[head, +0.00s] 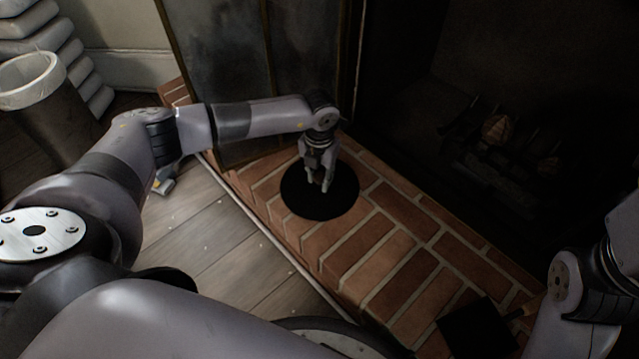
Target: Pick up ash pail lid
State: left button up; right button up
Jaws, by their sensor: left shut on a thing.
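The ash pail lid (313,205) is a flat black disc on or just above the brick hearth, in the middle of the head view. My left gripper (320,184) points down over the lid's middle and is shut on it, at a part between the fingertips too dark to make out. I cannot tell whether the lid touches the bricks. My right arm comes in at the right edge, and its gripper is not in view.
The brick hearth (385,265) runs from upper left to lower right before the dark fireplace opening. A glass screen panel (225,70) stands behind my left arm. A black shovel-like thing (478,328) lies at the lower right. A dark bin (55,115) stands at left.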

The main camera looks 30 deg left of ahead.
pick_arm(q)
grip_shut()
